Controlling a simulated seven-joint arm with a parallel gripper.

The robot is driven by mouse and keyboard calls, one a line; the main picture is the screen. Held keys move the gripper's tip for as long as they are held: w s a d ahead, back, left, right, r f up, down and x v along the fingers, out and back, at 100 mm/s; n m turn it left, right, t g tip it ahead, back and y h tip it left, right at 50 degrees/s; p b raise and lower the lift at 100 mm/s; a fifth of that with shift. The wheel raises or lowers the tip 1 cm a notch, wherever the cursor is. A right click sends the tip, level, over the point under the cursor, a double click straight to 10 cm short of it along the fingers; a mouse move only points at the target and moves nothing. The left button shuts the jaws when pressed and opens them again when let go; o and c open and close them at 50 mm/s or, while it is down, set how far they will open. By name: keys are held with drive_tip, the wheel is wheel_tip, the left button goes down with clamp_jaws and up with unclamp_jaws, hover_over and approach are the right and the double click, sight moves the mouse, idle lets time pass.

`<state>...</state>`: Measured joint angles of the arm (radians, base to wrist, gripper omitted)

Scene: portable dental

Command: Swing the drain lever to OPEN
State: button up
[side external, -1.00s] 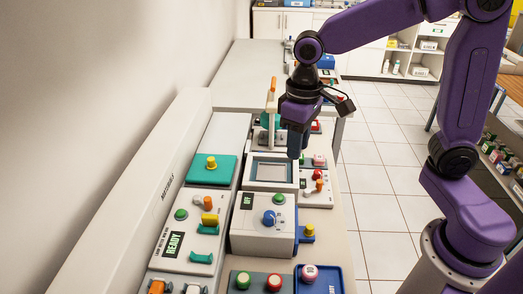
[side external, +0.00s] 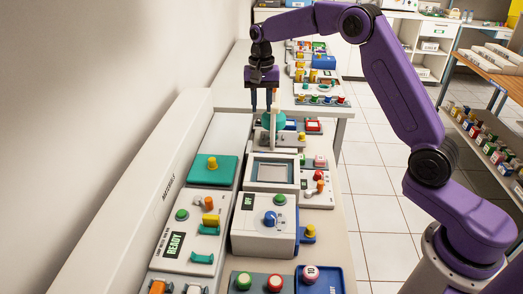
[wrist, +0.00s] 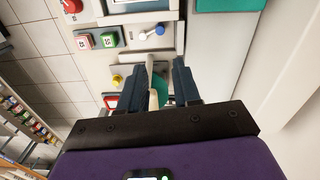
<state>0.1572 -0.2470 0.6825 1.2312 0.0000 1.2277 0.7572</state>
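A tall pale lever (side external: 274,125) with a teal round part (side external: 273,119) at its base stands upright on a unit at the far end of the row; no OPEN label is readable. My gripper (side external: 261,109) is open, pointing down, beside the upper part of this lever. In the wrist view my two dark fingers (wrist: 157,80) are apart, and the pale lever (wrist: 150,72) shows in the gap between them, with teal behind it. I cannot tell whether either finger touches it. The lever's top is partly hidden by my gripper.
A grey framed panel (side external: 271,172) and a white box with a blue knob (side external: 270,218) stand nearer. A long white housing (side external: 140,190) runs along the wall. Small coloured buttons crowd the far bench.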

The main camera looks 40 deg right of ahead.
wheel_tip(320, 180, down, 17)
drive_tip(key=shift+f, duration=0.1)
idle(0.5)
clamp_jaws()
